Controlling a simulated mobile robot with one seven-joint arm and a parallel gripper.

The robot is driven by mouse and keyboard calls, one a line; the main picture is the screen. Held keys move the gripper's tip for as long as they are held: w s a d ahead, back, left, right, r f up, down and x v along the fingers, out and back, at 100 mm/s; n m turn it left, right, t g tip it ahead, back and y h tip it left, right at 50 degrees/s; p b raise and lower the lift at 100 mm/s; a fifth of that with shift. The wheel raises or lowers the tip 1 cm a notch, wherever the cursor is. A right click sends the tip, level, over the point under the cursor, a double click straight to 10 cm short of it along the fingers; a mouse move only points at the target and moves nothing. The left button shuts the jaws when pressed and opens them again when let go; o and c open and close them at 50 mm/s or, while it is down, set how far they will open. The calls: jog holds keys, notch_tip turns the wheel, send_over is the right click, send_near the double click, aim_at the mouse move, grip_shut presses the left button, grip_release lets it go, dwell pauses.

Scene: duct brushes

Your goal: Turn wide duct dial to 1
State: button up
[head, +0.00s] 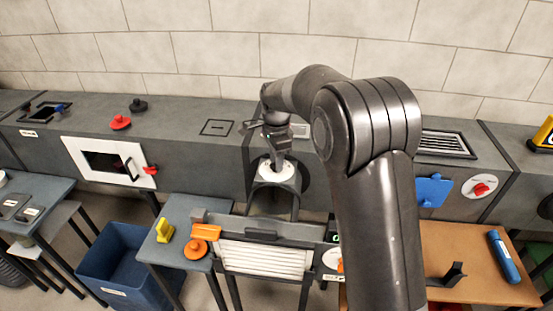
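A red dial (481,189) on a round white plate is on the front of the grey duct at the right. Its marks are too small to read. A second white disc (332,258) with an orange part sits at the right end of the white slatted unit, partly hidden by my arm. Which dial belongs to the wide duct I cannot tell. My gripper (277,158) points down at a white round piece (276,172) by the duct opening, left of both dials. Its fingers are too small and dark to show whether they are open or touching it.
A blue plate (434,190) is beside the red dial. The white slatted unit (265,258) stands in front of the duct opening. Orange and yellow parts lie on the small table (170,249); a blue bin (118,262) is left. A blue cylinder (503,257) lies on the brown table (475,287).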

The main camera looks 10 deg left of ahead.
jog(key=shift+c, duration=0.3)
grip_shut()
jog(key=n, duration=0.4)
jog(key=shift+n, duration=0.4)
jog(key=n, duration=0.4)
jog(key=shift+n, duration=0.3)
jog(key=n, duration=0.4)
jog(key=shift+n, duration=2.1)
